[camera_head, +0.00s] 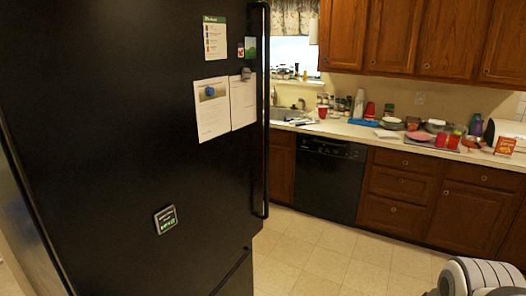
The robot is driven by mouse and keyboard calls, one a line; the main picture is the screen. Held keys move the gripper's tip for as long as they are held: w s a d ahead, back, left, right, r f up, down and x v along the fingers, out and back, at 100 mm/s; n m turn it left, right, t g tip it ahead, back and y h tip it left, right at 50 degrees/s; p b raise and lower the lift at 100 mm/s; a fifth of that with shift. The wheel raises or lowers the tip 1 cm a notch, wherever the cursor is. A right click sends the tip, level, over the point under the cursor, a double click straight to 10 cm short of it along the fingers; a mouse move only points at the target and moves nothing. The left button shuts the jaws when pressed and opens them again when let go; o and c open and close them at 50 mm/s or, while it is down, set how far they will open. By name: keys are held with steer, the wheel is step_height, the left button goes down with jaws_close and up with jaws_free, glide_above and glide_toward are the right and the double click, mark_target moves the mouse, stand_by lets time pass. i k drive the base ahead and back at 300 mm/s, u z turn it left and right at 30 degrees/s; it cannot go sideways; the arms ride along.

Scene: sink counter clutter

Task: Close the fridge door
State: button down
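The black fridge door (120,120) fills the left half of the view, with papers and magnets on its face. Its long vertical black handle (264,110) runs down the door's right edge. A lower handle (232,271) slants near the bottom of the fridge front. No gap or fridge interior shows, so I cannot tell how far the door stands open. My gripper is not in view. A white and grey rounded part at the bottom right corner looks like part of my arm, and it is apart from the door.
Tan tiled floor (310,255) is clear between the fridge and the wooden cabinets (404,184). A black dishwasher (328,180) sits under the counter. The counter (355,130) holds a red cup (322,112), a red box (505,146) and other clutter, with a sink (287,113) at its left.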

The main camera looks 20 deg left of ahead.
mark_target(99, 127)
steer(key=u, duration=0.6)
steer(key=i, duration=1.1)
steer(key=u, duration=1.15)
steer(key=i, duration=0.25)
steer(key=u, duration=0.05)
steer(key=k, duration=0.65)
steer(key=u, duration=0.2)
steer(key=i, duration=0.7)
steer(key=z, duration=0.15)
